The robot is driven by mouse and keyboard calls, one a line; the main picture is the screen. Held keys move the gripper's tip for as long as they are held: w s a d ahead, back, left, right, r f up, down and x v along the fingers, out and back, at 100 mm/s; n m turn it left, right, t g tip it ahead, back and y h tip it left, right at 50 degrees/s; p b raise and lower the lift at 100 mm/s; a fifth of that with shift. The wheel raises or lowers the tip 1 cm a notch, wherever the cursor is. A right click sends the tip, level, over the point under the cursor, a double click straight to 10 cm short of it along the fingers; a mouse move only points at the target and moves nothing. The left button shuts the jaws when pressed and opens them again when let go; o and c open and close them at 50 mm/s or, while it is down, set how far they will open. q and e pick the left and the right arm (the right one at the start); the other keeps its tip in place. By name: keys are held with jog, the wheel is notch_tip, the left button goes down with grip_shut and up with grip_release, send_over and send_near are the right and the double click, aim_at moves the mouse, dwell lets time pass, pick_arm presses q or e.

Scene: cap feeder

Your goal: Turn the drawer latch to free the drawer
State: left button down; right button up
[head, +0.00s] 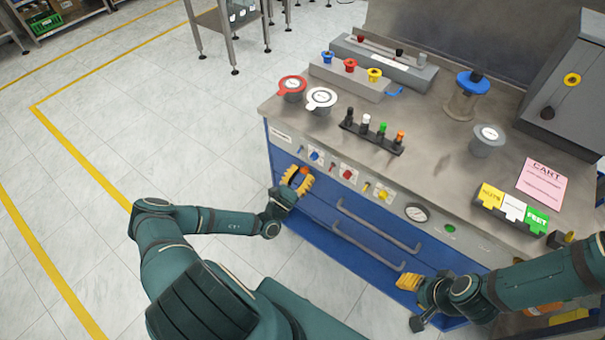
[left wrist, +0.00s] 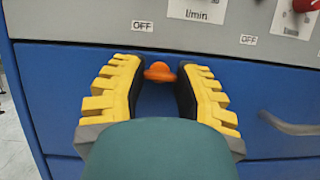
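The drawer latch is a small orange knob (left wrist: 160,71) on the blue drawer front (left wrist: 65,80), just under the grey panel. In the head view the orange latch (head: 304,170) shows at the left end of the bench front. My left gripper (head: 298,180) is at the latch, with its yellow fingers on either side of it. In the left wrist view the left gripper (left wrist: 162,75) appears open, with narrow gaps beside the knob. The drawer looks closed. My right gripper (head: 412,303) is open and empty, low in front of the bench.
Two grey bar handles (head: 375,228) cross the blue front to the right of the latch. The grey panel above carries valve knobs and a gauge (head: 416,212). Lidded pots (head: 321,98) and a peg rack (head: 373,135) stand on the bench top. The floor to the left is clear.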

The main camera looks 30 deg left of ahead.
pick_arm(q)
jog(key=shift+n+p, duration=0.4)
jog(key=shift+p, duration=0.1)
jog(key=shift+f+y, duration=0.1)
jog(key=shift+y, duration=0.3)
jog(key=c, duration=0.6)
grip_release()
jog(key=v, duration=1.2)
